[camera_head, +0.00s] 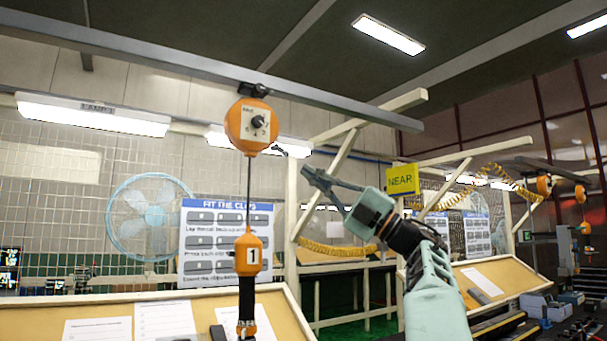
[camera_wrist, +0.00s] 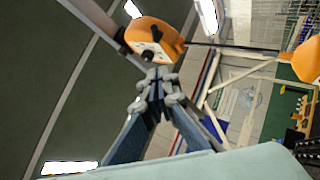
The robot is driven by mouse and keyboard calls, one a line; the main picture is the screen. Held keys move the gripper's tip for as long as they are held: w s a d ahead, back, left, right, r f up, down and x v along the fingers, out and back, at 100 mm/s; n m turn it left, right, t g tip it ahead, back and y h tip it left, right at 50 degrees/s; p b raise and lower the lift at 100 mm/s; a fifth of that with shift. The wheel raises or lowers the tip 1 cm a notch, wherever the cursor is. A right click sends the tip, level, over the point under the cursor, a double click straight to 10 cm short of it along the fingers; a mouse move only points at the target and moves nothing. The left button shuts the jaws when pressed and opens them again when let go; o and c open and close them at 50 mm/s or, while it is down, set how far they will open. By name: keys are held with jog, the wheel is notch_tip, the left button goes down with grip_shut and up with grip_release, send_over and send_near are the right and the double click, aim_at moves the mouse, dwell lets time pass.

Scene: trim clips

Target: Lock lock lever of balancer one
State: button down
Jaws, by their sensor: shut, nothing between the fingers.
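Balancer one's round orange housing (camera_head: 250,126) hangs from the overhead rail, with a pale dial plate and dark knob on its face. A small dark lever-like part (camera_head: 279,149) sticks out at its lower right; I take it for the lock lever, but its position is hard to read. A cable runs down to the orange body marked 1 (camera_head: 248,254). My gripper (camera_head: 310,174) is shut and empty, right of and below the housing. In the wrist view, the fingers (camera_wrist: 157,90) meet just below the housing (camera_wrist: 150,36), overlapping its lower edge; contact cannot be told.
The grey overhead rail (camera_head: 180,66) crosses above. A pale wooden frame (camera_head: 292,220) with a coiled yellow hose (camera_head: 335,250) stands behind my gripper. A yellow NEAR sign (camera_head: 401,180) is right of the wrist. A sloped board (camera_head: 100,325) lies below.

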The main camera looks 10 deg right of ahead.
jog(key=v, duration=0.2)
jog(key=b+v, duration=0.1)
jog(key=v, duration=0.3)
jog(key=shift+a+f, duration=0.3)
jog(key=shift+w, duration=0.1)
